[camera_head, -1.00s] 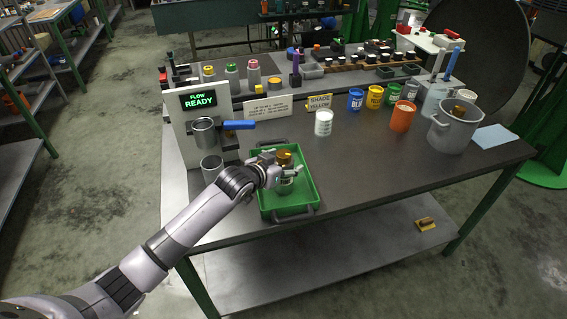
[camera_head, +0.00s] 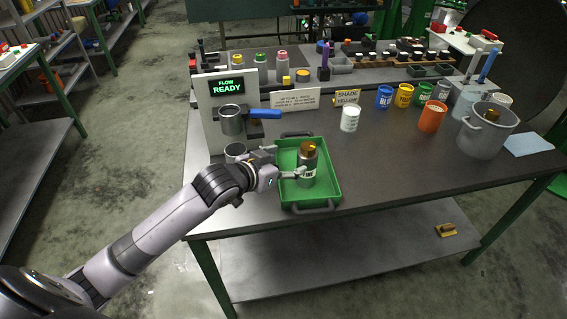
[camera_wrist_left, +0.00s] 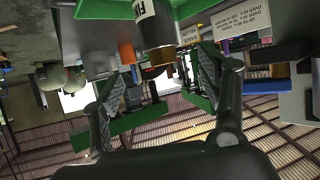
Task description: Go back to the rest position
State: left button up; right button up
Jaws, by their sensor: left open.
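A grey metal canister (camera_head: 307,168) with a brown-gold top and a pale label stands upright in the green tray (camera_head: 327,196) on the workbench. In the left wrist view the canister (camera_wrist_left: 151,28) shows upside down beyond the fingers. My left gripper (camera_head: 286,164) is open and empty at the tray's left side, just left of the canister. Its two spread fingers (camera_wrist_left: 162,72) show in the left wrist view with nothing held between them. One fingertip is close to the canister; I cannot tell whether it touches. My right gripper is in neither view.
The flow stand (camera_head: 213,118) with its metal cup (camera_head: 231,122) and blue handle is behind my left gripper. A white cup (camera_head: 349,120), orange cup (camera_head: 432,117) and grey pot (camera_head: 484,140) stand to the right. The bench front right (camera_head: 400,170) is clear.

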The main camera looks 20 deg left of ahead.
pick_arm(q)
jog(key=shift+s, duration=0.1)
dwell(0.4)
jog(key=s+f+g+y, duration=0.1)
jog(key=s+f+g, duration=0.3)
jog(key=s, duration=0.6)
jog(key=s+d+f+n+g+y, duration=0.1)
jog(key=s+f+g, duration=0.1)
jog(key=s+f, duration=0.6)
jog(key=s+f+g+y, duration=0.1)
jog(key=s+f+g, duration=0.2)
jog(key=s, duration=0.9)
notch_tip(320, 180, down, 28)
jog(key=s+g, duration=0.1)
jog(key=s, duration=0.1)
jog(key=s+a+f+g, duration=0.1)
jog(key=s+a+f, duration=0.1)
jog(key=s+f, duration=1.2)
jog(key=shift+s+a+f, duration=0.2)
jog(key=shift+s+a, duration=0.1)
jog(key=shift+s, duration=0.75)
